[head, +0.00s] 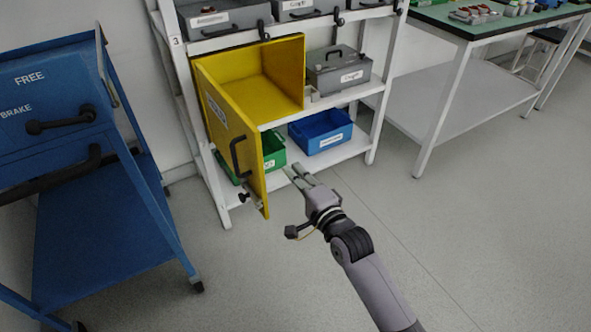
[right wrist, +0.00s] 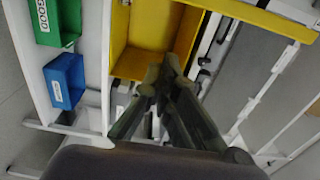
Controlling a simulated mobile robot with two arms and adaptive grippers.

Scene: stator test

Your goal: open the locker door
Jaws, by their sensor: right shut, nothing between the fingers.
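The yellow locker (head: 270,80) sits on the middle shelf of a white rack in the head view. Its yellow door (head: 226,130) stands swung open toward the left front, and the locker's inside shows empty. A black handle (head: 238,157) is on the door's outer face. My right gripper (head: 291,172) is shut and empty, to the right of the door's lower free edge and apart from it. In the right wrist view the gripper fingers (right wrist: 160,85) show in front of the yellow locker (right wrist: 140,62), with a yellow door edge (right wrist: 255,17) at the top. My left gripper is not in view.
A green bin (head: 273,160) and a blue bin (head: 320,131) sit on the lower shelf. A grey case (head: 338,72) stands right of the locker. A blue cart (head: 95,225) is at left, and a green-topped table (head: 470,30) at right.

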